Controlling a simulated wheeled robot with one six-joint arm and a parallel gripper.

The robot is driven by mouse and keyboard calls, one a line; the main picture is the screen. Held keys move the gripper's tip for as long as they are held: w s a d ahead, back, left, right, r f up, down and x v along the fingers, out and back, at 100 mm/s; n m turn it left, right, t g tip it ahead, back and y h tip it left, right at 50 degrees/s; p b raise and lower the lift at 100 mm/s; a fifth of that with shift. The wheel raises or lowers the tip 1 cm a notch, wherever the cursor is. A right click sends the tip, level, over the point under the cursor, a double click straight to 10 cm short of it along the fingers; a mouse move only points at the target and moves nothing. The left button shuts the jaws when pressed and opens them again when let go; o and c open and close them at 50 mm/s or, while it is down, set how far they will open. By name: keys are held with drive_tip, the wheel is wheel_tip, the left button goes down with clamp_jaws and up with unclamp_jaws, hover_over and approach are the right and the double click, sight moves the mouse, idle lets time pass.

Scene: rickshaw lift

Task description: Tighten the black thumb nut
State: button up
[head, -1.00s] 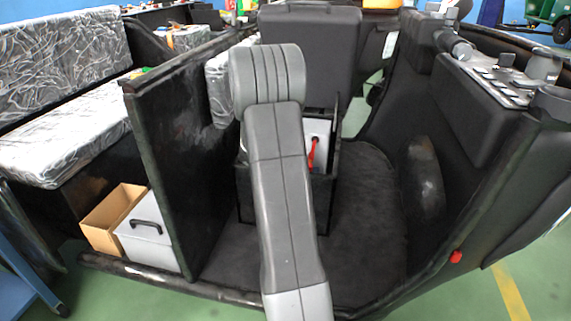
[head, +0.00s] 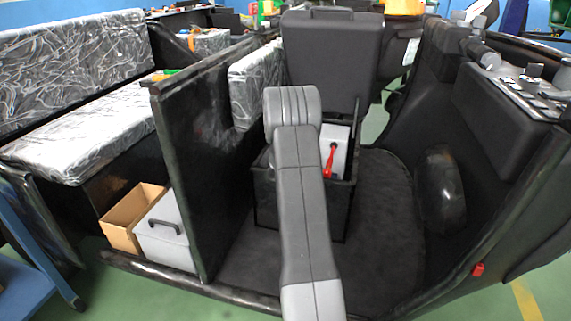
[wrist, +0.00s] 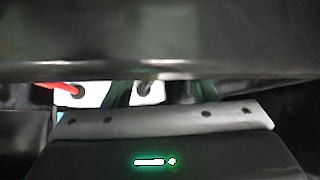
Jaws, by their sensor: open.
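The white battery (head: 340,139) sits in an open black box (head: 342,205) in the vehicle's floor well, with a red lead (head: 330,160) on top. In the wrist view the red lead (wrist: 55,87) ends at a small round black part (wrist: 78,93) on a white surface. A second dark post with a pale top (wrist: 147,86) stands near the middle. I cannot tell which of these, if either, is the black thumb nut. My gripper (wrist: 160,93) shows partly in the wrist view, open, with dark fingers near the posts. In the head view my arm hides it.
A dark edge (wrist: 160,45) crosses the upper wrist view, close to the camera. A raised black seat panel (head: 330,50) stands behind the box. A black partition (head: 200,150) is at left, a dark side wall (head: 510,120) at right. Dark floor (head: 385,220) lies clear right of the box.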

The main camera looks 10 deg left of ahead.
drive_tip(key=shift+x, duration=0.9)
drive_tip(key=c, duration=1)
